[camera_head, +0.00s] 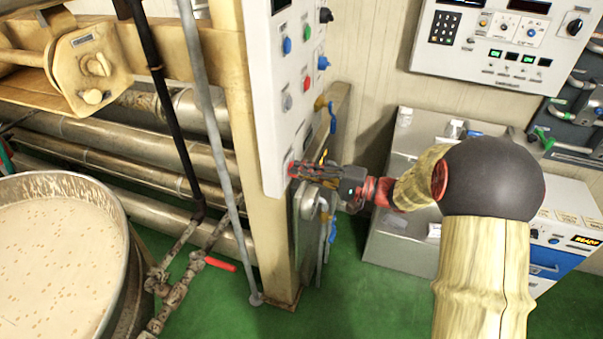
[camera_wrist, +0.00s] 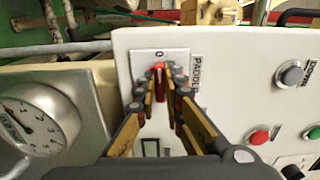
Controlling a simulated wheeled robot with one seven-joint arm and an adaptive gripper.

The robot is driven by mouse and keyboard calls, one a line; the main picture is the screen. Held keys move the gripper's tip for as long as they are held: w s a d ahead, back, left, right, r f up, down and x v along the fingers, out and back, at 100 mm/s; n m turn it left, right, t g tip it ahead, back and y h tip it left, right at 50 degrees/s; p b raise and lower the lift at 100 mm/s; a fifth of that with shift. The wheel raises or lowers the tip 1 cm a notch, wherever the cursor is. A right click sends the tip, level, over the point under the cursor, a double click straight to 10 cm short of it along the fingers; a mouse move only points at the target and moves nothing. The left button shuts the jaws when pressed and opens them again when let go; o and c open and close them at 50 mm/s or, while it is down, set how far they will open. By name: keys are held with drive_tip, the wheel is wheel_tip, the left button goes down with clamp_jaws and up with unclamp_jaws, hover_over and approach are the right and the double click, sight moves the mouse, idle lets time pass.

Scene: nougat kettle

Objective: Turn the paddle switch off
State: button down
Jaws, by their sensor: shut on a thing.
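The paddle switch (camera_wrist: 159,68) is a small red knob on a white plate marked "0", beside a label that reads "PADDLE" in part, on a white control panel (camera_head: 262,95). My gripper (camera_wrist: 161,82) has its fingertips on either side of the red knob and is shut on it in the wrist view. In the head view my gripper (camera_head: 296,169) reaches from the right to the lower end of the panel. The fingers hide part of the knob, and its exact angle is hard to tell.
A round gauge (camera_wrist: 35,118) sits beside the panel in the wrist view. Several other buttons, among them a red one (camera_wrist: 259,137), share the panel. A beige post (camera_head: 238,60) stands behind it. A kettle of pale mass (camera_head: 112,215) is at left.

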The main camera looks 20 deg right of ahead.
drive_tip(key=shift+f, duration=0.1)
drive_tip(key=c, duration=2)
unclamp_jaws()
drive_tip(key=shift+o, duration=0.5)
drive_tip(key=v, duration=1.2)
